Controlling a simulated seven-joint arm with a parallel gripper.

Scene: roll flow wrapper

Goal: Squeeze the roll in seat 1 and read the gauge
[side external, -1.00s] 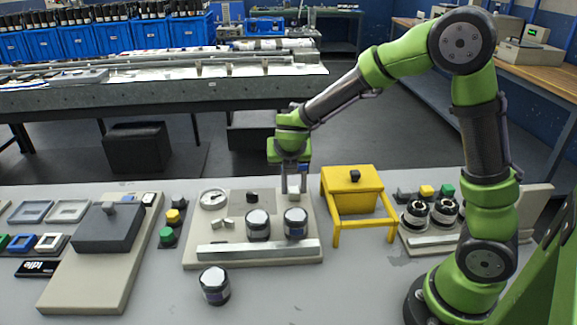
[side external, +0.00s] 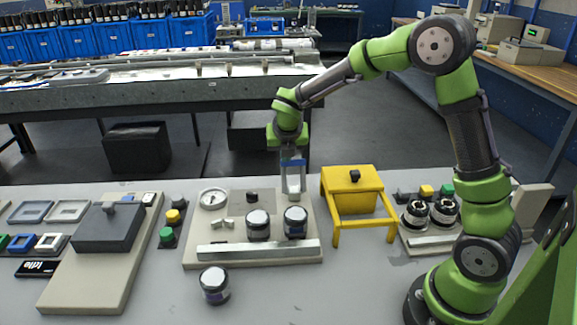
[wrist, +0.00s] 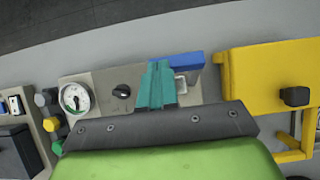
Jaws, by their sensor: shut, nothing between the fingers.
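In the side view, two dark rolls with white tops stand on the gauge panel (side external: 236,252), a left roll (side external: 258,226) and a right roll (side external: 296,222). No seat number is readable, so I cannot tell which is seat 1. The round gauge (side external: 213,200) sits at the panel's back left. It also shows in the wrist view (wrist: 75,98), its reading too small to make out. My gripper (wrist: 158,66) is shut and empty, its teal fingers together above the panel's back right. Both rolls are out of the wrist view.
A black knob (side external: 252,196) is beside the gauge. A third roll (side external: 214,286) stands on the table in front. A yellow stand (side external: 352,190) is close on the right, a button box (side external: 172,222) on the left. A blue part (wrist: 190,63) is near my fingers.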

